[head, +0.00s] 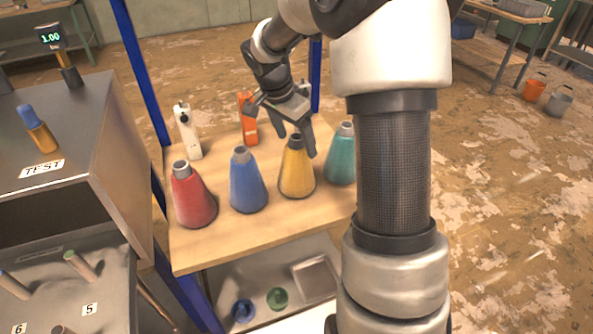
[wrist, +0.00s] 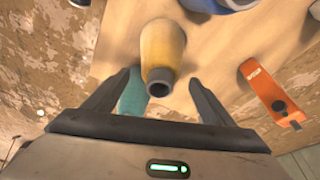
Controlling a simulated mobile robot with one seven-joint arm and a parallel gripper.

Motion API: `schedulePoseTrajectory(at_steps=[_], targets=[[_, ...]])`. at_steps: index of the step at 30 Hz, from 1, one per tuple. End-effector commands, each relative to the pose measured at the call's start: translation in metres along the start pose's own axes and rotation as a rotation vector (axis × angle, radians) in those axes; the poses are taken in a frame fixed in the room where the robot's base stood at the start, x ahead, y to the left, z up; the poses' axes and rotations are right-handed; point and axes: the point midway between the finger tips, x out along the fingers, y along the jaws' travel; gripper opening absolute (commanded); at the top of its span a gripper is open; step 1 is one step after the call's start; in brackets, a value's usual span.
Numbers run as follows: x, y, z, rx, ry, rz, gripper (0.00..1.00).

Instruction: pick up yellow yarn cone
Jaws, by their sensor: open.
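The yellow yarn cone (head: 296,172) stands upright on a wooden shelf top (head: 215,244), third from the left in a row of cones. My gripper (head: 284,122) is open just above and behind its grey tip in the head view. In the wrist view the yellow cone (wrist: 163,52) lies between and ahead of the open fingers of my gripper (wrist: 160,100), its grey tip pointing toward the palm. I cannot tell whether a finger touches it. Nothing is held.
A teal cone (head: 341,158) stands close on the right, a blue cone (head: 247,184) on the left, and a red cone (head: 192,196) beyond it. A white device (head: 188,132) and an orange device (head: 249,120) stand behind. Blue posts (head: 140,72) flank the shelf.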

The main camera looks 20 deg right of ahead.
Motion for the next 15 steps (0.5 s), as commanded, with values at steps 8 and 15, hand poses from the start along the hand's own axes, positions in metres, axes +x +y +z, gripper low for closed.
schedulePoseTrajectory(at_steps=[8,15], targets=[[0.022,0.0,0.001,0.0,-0.001,0.0,0.77],[0.021,0.0,0.0,0.0,0.0,0.0,0.54]])
